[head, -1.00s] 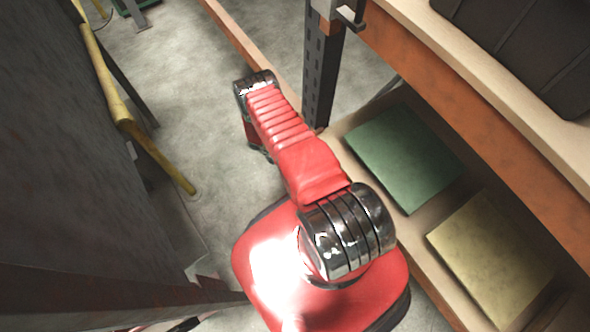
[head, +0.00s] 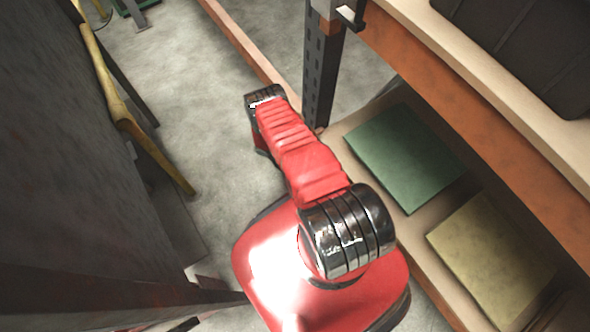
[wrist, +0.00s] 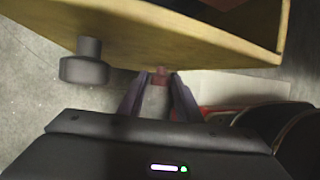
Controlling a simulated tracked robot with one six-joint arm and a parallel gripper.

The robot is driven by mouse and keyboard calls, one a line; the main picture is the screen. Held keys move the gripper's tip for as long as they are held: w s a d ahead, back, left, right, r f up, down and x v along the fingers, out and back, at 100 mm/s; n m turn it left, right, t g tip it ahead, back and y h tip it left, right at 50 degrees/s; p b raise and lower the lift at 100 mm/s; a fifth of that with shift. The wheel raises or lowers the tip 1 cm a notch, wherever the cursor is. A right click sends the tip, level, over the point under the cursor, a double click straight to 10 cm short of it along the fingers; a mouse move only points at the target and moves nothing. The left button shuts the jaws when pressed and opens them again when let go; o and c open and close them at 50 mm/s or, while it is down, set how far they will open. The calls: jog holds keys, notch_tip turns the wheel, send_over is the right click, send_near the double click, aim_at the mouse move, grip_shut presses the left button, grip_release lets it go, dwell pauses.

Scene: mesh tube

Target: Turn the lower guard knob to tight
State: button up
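In the wrist view, a dark grey round knob (wrist: 85,64) on a short stem sticks out from the edge of a yellow-brown panel (wrist: 190,40). I cannot tell whether it is the lower guard knob. My gripper (wrist: 158,78) is open, its two dark fingers apart, to the right of this knob and not touching it. A small reddish piece (wrist: 160,72) shows between the fingertips at the panel's edge; contact cannot be told. In the head view my red arm reaches away over the floor, and its gripper is hidden. No tight marking is readable.
In the head view, a shelf rack with a dark upright post (head: 323,75) stands at right, with a green box (head: 405,157) and a yellow box (head: 492,255) on its lower shelf. A dark wall (head: 70,150) and a yellow bar (head: 112,90) stand at left. Grey floor lies between.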

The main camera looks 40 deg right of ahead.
jog(key=c, duration=0.7)
jog(key=shift+o, duration=0.2)
jog(key=shift+d+t, duration=0.2)
jog(key=shift+t, duration=0.1)
jog(key=shift+a+t, duration=0.15)
jog(key=shift+t, duration=0.35)
jog(key=o, duration=0.6)
jog(key=shift+a, duration=0.1)
jog(key=o, duration=0.4)
jog(key=shift+s, duration=0.1)
jog(key=shift+r, duration=0.15)
